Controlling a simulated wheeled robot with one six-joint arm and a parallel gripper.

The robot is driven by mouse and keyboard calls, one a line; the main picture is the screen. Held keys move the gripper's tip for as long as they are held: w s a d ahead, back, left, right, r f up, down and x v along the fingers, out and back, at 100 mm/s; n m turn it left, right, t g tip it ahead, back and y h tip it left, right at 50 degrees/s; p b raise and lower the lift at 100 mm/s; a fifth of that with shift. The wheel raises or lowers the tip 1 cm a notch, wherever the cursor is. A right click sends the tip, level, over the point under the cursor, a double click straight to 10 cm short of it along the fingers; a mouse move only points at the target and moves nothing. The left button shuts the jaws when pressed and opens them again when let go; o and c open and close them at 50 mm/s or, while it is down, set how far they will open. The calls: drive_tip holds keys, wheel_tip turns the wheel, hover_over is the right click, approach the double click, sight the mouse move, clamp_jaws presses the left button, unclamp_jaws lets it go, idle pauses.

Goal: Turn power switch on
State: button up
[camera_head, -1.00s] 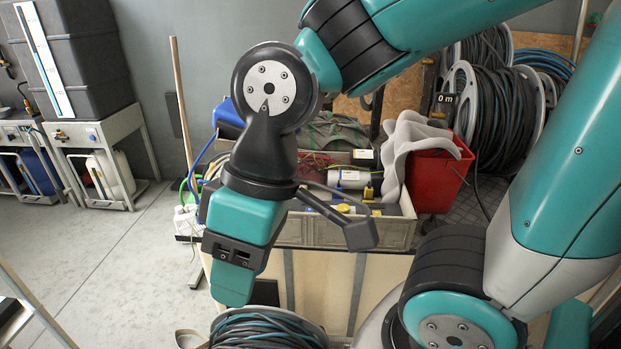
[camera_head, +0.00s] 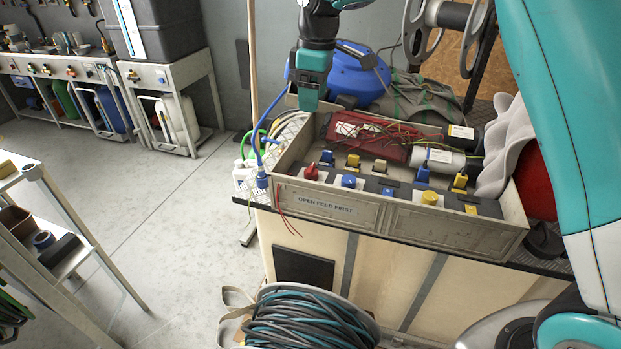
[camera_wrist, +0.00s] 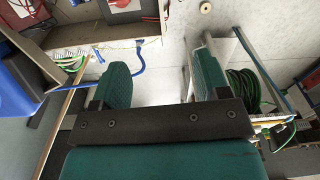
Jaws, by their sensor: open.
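A grey control box (camera_head: 455,228) labelled "OPEN FEED FIRST" stands on a wooden bench in the head view. Along its front are a red knob (camera_head: 311,172), a blue knob (camera_head: 348,181) and a yellow knob (camera_head: 429,197). Behind them are several blue and yellow switch levers, among them a yellow one (camera_head: 352,160) and a blue one (camera_head: 423,174). I cannot tell which is the power switch. My gripper (camera_head: 308,104) hangs above the box's back left corner, apart from the knobs. In the wrist view its two green fingers (camera_wrist: 161,78) are apart and empty.
A blue rounded container (camera_head: 355,75) stands behind the box. A blue hose (camera_head: 258,130) runs down to the box's left end. A hose reel (camera_head: 310,322) sits below the bench. A red bucket (camera_head: 535,180) and grey cloth are at the right.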

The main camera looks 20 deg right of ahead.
drive_tip(key=n+b, duration=0.2)
approach(311, 167)
drive_tip(key=shift+h, duration=0.4)
drive_tip(key=f, duration=0.3)
drive_tip(key=f+p, duration=0.1)
drive_tip(key=f, duration=0.7)
drive_tip(key=shift+w+a+f, duration=0.15)
drive_tip(key=shift+a, duration=0.25)
drive_tip(key=c, duration=0.7)
